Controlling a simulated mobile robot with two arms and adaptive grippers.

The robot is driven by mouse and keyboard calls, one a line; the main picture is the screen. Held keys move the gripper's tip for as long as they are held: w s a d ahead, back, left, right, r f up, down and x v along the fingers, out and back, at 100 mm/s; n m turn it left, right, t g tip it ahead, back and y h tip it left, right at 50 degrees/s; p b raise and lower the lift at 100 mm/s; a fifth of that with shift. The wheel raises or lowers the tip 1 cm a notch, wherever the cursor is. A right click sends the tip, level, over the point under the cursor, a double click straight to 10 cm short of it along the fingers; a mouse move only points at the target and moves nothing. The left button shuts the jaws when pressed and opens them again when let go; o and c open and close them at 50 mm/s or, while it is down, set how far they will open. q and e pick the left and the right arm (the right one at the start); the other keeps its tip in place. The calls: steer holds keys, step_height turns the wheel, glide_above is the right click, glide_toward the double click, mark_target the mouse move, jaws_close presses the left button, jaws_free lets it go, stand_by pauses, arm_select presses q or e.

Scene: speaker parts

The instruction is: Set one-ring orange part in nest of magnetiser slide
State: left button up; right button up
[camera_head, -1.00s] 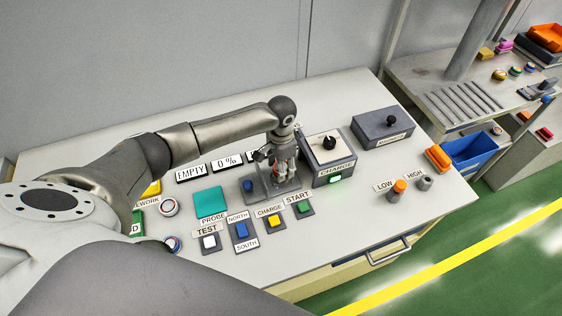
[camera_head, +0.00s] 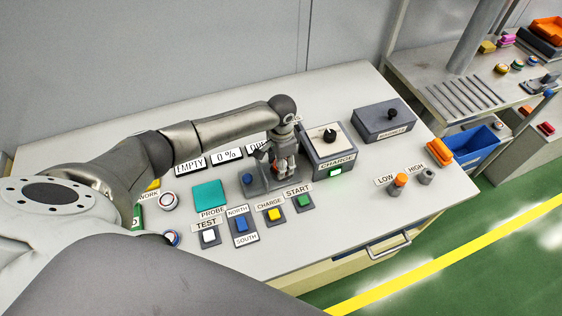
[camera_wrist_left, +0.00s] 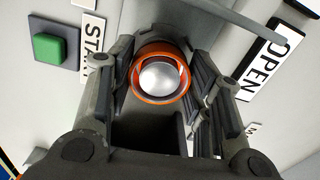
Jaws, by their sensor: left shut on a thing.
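My left gripper (camera_head: 283,172) points down over the magnetiser slide (camera_head: 256,187), a grey fixture on the bench beside the charge box. In the left wrist view my left gripper (camera_wrist_left: 165,100) is shut on the orange part (camera_wrist_left: 137,72), a round orange ring with a silvery domed centre. The part lies between the fingers, close to the grey metal of the slide (camera_wrist_left: 190,18). The fingers hide most of the part and the nest in the head view, and I cannot tell whether the part touches the nest. My right gripper is not in view.
A charge box (camera_head: 325,142) with a black knob stands right of the slide. Push buttons, including green START (camera_head: 304,201) and yellow CHARGE (camera_head: 274,215), line the front. Another grey knob box (camera_head: 383,122) and a blue bin (camera_head: 474,148) are farther right.

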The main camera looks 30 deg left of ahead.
arm_select(q)
steer(key=shift+f, duration=0.35)
steer(key=o, duration=1.5)
step_height(320, 180, up, 12)
steer(key=shift+r, duration=0.1)
